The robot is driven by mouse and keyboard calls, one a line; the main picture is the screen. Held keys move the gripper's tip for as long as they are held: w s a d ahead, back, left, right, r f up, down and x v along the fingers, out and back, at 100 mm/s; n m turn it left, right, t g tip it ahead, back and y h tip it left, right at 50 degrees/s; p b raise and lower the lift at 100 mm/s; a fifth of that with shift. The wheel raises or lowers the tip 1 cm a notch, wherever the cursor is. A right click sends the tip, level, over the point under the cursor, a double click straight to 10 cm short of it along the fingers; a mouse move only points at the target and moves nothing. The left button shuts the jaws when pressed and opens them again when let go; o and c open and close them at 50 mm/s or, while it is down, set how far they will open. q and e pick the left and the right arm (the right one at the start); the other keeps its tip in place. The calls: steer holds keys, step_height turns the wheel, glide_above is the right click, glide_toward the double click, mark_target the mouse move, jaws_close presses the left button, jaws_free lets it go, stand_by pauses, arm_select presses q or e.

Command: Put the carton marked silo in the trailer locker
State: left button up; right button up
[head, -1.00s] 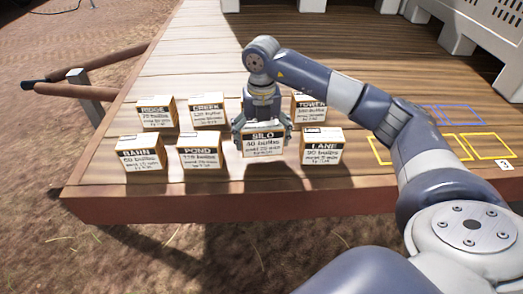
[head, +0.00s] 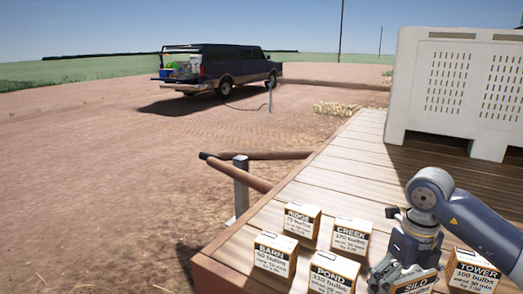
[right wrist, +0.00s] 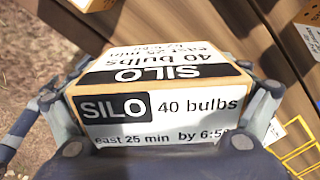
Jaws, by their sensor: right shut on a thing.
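The silo carton (head: 416,284) is a small tan box with a white label and a black SILO band. It is at the bottom of the head view, partly cut off, and fills the middle of the right wrist view (right wrist: 165,105). My right gripper (head: 402,273) is shut on it, with fingers at both sides of the box. I cannot tell how high the carton is above the deck. No trailer locker can be made out in these views. My left gripper is not in view.
Cartons marked Ridge (head: 297,220), Creek (head: 350,235), Barn (head: 273,257), Pond (head: 332,273) and Tower (head: 473,272) stand close by on the wooden deck (head: 345,165). A slotted white bin (head: 450,85) stands behind. A dark pickup (head: 225,68) with a loaded rear is parked beyond on dirt.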

steer(key=s+a+f+n, duration=0.1)
steer(key=n, duration=0.3)
steer(key=s+a+f+n, duration=0.1)
steer(key=s+a+n, duration=0.1)
steer(key=n, duration=0.3)
steer(key=s+a+f+n, duration=0.1)
steer(key=a+n, duration=0.1)
steer(key=n, duration=0.3)
steer(key=shift+s+f+b, duration=0.1)
steer(key=shift+s+b, duration=0.15)
steer(key=shift+b, duration=0.05)
steer(key=s+a+f+n, duration=0.2)
steer(key=s+n, duration=0.2)
steer(key=n, duration=0.5)
steer(key=s+a+f+n, duration=0.1)
steer(key=s+a+n, duration=0.2)
steer(key=n, duration=0.7)
steer(key=shift+s+a+f+b, duration=0.3)
steer(key=shift+s+f+b, duration=0.1)
steer(key=shift+s, duration=0.35)
